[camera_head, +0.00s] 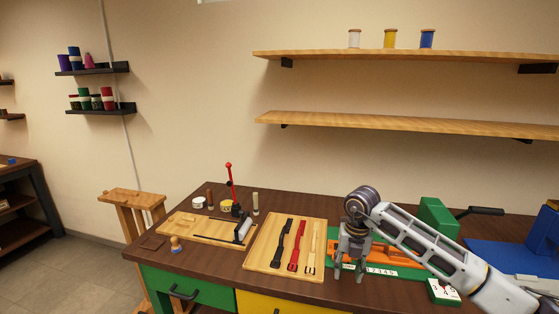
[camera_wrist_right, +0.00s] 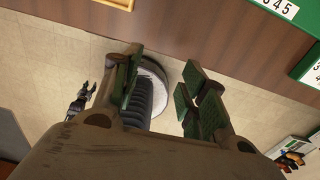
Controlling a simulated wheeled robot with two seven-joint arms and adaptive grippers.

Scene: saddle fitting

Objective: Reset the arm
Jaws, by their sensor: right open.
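My right gripper (camera_head: 352,266) hangs from the arm that comes in from the right in the head view. It points down in front of the orange and green fixture and partly hides it. In the right wrist view its two green-padded fingers (camera_wrist_right: 158,92) stand apart with nothing between them. Below them are the floor, the front of the workbench and a round grey base with a dark ribbed column. My left gripper is not seen in the head view.
The dark workbench (camera_head: 215,266) holds a wooden board (camera_head: 258,262) with black, red and pale straps, right of a lever press (camera_head: 237,208). A green numbered block (camera_head: 443,291) and a blue piece (camera_head: 500,258) lie at the right. Shelves (camera_head: 400,122) hang on the wall behind.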

